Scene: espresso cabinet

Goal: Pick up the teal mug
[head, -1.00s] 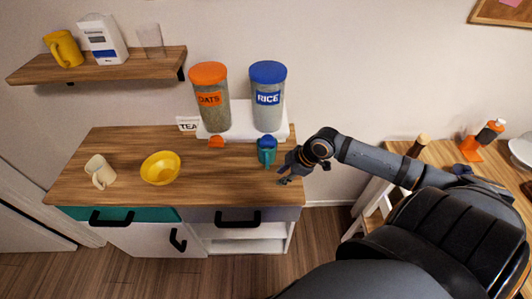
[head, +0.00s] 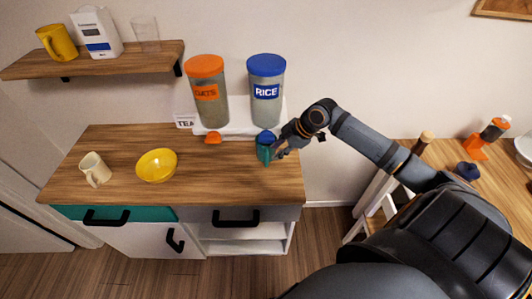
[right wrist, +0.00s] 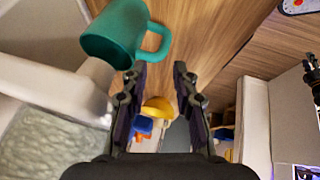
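The teal mug (head: 263,156) stands on the wooden cabinet top below the blue-lidded rice dispenser, partly hidden by the dispenser's blue spout and my right gripper. It fills the upper left of the right wrist view (right wrist: 112,38), with its handle on the right side. My right gripper (head: 280,150) is beside the mug on its right. In the right wrist view my right gripper (right wrist: 158,72) has its fingers apart with nothing between them, and the mug's handle is just beyond the fingertips. Contact cannot be made out. My left gripper is not in view.
The rice dispenser (head: 266,92) and oats dispenser (head: 207,92) stand behind the mug, with blue and orange spouts low in front. A yellow bowl (head: 157,166) and a cream mug (head: 95,168) stand to the left. The counter between bowl and teal mug is clear.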

